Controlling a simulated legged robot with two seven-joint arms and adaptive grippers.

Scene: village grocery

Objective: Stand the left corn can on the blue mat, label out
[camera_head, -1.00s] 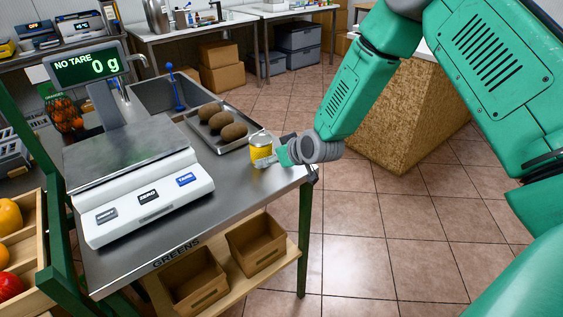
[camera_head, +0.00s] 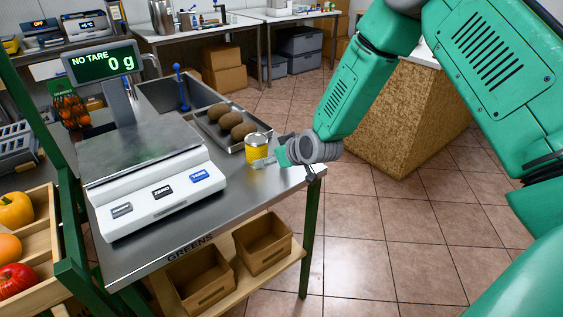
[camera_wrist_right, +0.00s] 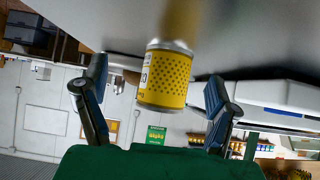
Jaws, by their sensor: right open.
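A yellow can with a silver top (camera_head: 257,149) stands upright on the steel table, right of the scale and near the table's right end. My right gripper (camera_head: 268,161) is low beside it, coming from the right. In the right wrist view, which is upside down, the can (camera_wrist_right: 164,80) lies between the two spread fingers of the right gripper (camera_wrist_right: 158,76), with a gap on each side. Part of its printed label shows at the can's left edge there. I see no other can and no blue mat. My left gripper is not in view.
A scale (camera_head: 150,205) reading 0 g fills the table's left part. A metal tray (camera_head: 250,143) with brown produce lies just behind the can. A sink (camera_head: 170,95) is farther back. Cardboard boxes (camera_head: 262,243) sit on the shelf below. The floor to the right is open.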

